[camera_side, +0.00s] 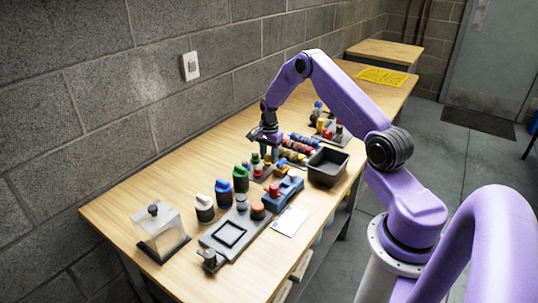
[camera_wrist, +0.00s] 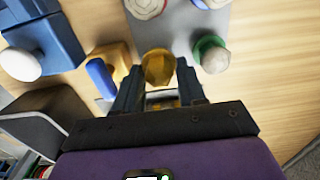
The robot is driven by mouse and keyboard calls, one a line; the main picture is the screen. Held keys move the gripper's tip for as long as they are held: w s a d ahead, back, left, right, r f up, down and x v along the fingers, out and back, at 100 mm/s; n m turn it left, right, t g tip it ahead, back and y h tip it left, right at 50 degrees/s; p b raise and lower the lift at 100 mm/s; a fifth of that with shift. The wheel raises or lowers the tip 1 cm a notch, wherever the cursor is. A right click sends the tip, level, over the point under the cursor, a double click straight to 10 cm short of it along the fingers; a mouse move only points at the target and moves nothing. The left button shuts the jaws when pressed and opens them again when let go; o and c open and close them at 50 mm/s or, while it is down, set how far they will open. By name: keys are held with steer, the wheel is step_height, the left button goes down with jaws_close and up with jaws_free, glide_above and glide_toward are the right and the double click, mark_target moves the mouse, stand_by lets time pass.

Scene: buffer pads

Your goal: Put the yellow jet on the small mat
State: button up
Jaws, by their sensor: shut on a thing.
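My gripper (camera_wrist: 158,88) is shut on the yellow jet (camera_wrist: 158,66), which shows as a faceted yellow piece between the two fingers in the wrist view. In the side view my gripper (camera_side: 269,152) points down over the middle of the table, among small coloured parts. The jet cannot be made out there. I cannot tell for sure which flat piece is the small mat. A pale flat card (camera_side: 289,220) lies at the table's front edge, and a yellow printed sheet (camera_side: 382,76) lies at the far end.
A black bin (camera_side: 328,167) stands right of my gripper. A grey board with a square frame (camera_side: 230,234), a blue block (camera_side: 284,191), several knobbed canisters (camera_side: 240,178) and a clear box (camera_side: 161,230) stand nearer. The far end of the table has free room.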

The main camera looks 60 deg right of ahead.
mark_target(268, 154)
steer(key=shift+f, duration=0.6)
stand_by(0.3)
steer(key=o, duration=1.1)
steer(key=shift+o, duration=0.2)
step_height(268, 154, up, 17)
steer(key=s+a+r+n, duration=0.1)
steer(key=a+r+n, duration=0.15)
steer(key=a, duration=0.45)
steer(key=s+a+r+n, duration=0.1)
steer(key=a+r+n, duration=0.1)
steer(key=a+n, duration=0.35)
steer(key=s+a+r+n, duration=0.2)
steer(key=s+a+n, duration=0.5)
steer(key=s+a, duration=0.3)
steer(key=s+a+r+n, duration=0.2)
steer(key=s+a+n, duration=0.4)
steer(key=s+a, duration=0.35)
steer(key=s+f+n, duration=0.1)
steer(key=s+n, duration=0.8)
steer(key=s, duration=0.5)
steer(key=shift+s+d+f+n, duration=0.15)
steer(key=shift+s+f+n, duration=0.05)
steer(key=shift+s+n, duration=0.15)
